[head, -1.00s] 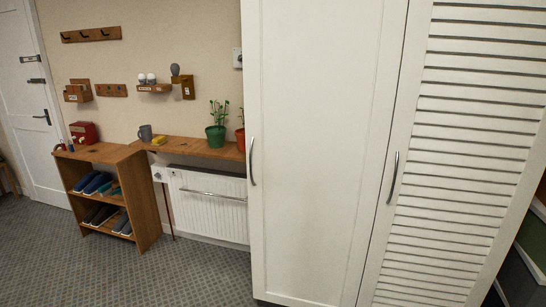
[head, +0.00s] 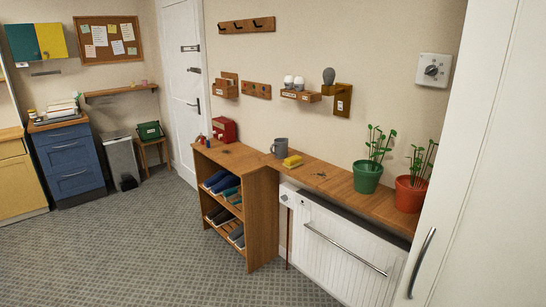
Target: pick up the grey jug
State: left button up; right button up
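The grey jug (head: 280,148) stands upright on the wooden shelf (head: 315,178) above the radiator, near the shelf's left end. Its handle points to the left. A yellow sponge (head: 292,161) lies just in front of it to the right. Neither of my grippers shows in the head view.
A wooden shoe rack (head: 243,188) with a red box (head: 225,130) on top stands left of the jug. A radiator (head: 330,250) is below the shelf. Plants in a green pot (head: 366,177) and a red pot (head: 408,194) stand to the right. The carpet (head: 130,255) is clear.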

aim_at(281, 144)
jog(key=i+j+u, duration=0.15)
jog(key=i+u, duration=0.15)
jog(key=i, duration=0.3)
jog(key=i+u, duration=0.3)
jog(key=i, duration=0.3)
